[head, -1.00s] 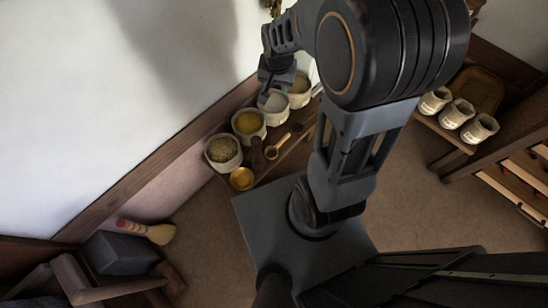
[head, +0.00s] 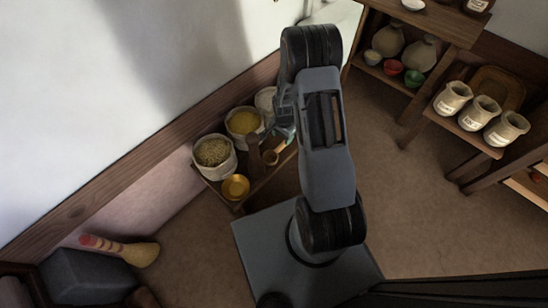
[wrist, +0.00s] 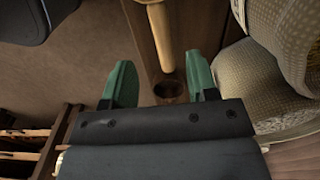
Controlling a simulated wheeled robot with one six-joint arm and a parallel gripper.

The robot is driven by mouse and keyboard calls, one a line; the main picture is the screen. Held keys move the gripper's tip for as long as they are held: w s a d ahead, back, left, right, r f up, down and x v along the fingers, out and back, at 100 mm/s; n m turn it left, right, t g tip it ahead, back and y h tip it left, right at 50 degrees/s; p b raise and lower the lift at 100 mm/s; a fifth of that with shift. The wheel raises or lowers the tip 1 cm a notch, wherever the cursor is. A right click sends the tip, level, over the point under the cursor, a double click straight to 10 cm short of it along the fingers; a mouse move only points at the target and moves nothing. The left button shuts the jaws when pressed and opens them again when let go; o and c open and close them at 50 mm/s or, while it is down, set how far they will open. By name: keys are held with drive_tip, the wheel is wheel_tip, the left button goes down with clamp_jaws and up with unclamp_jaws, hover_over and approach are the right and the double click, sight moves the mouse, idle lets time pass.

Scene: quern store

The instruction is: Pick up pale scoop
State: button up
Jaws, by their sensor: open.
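The pale scoop (head: 270,157) lies on the low wooden shelf (head: 258,187) in front of the sacks; my arm hides most of its handle in the head view. In the wrist view its pale handle (wrist: 163,38) runs down the picture to a shadowed brown bowl. My gripper (wrist: 162,80) is open with nothing held. Its two green fingers are spread to the left and right of the scoop's lower end, apart from it in the picture. I cannot tell the height gap. In the head view my gripper is partly hidden by my arm.
Several open sacks stand along the wall, including one of grain (head: 213,152) and one of yellow contents (head: 243,122). A dark scoop (head: 253,146) and a golden bowl (head: 235,187) are close by. Sack cloth (wrist: 249,78) stands right of my fingers. Open floor (head: 395,190) lies right.

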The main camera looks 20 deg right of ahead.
sight(282, 145)
drive_tip(key=shift+w+f+b, duration=0.1)
drive_tip(key=shift+f+b, duration=1.55)
drive_tip(key=shift+f, duration=2.05)
drive_tip(key=shift+r, duration=0.1)
clamp_jaws()
